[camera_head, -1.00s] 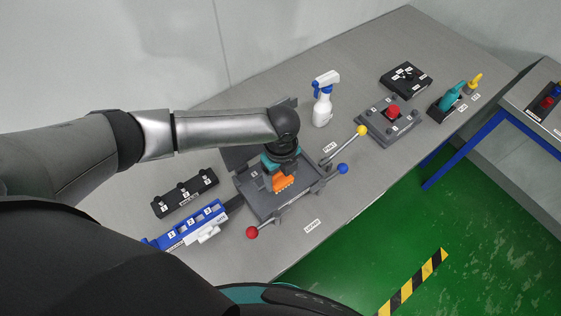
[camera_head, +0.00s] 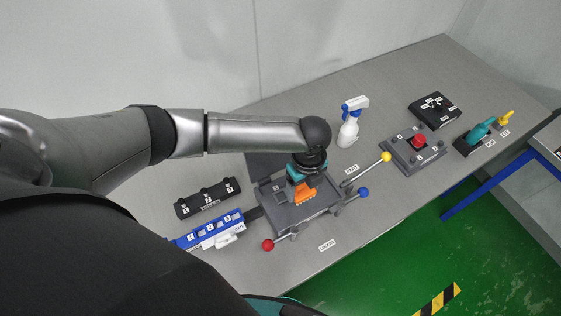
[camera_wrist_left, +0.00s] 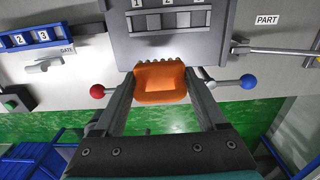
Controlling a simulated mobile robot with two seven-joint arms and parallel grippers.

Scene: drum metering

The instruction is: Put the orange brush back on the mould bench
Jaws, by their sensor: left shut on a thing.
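The orange brush (camera_head: 305,198) is held by my left gripper (camera_head: 308,183), over the dark grey mould with lever handles (camera_head: 279,213). In the left wrist view the orange brush (camera_wrist_left: 160,84) sits between the two fingers of my left gripper (camera_wrist_left: 163,97), bristles pointing to the mould face (camera_wrist_left: 175,48). I cannot tell whether the brush touches the mould. The grey bench top (camera_head: 240,108) carries the mould and has bare areas around it. My right gripper is not in view.
A white and blue spray bottle (camera_head: 349,125) stands behind the mould. A red-button box (camera_head: 412,150), a black panel (camera_head: 435,109) and a holder with teal and yellow tools (camera_head: 476,138) are to the right. A blue rack (camera_head: 210,230) and black rack (camera_head: 207,199) lie left.

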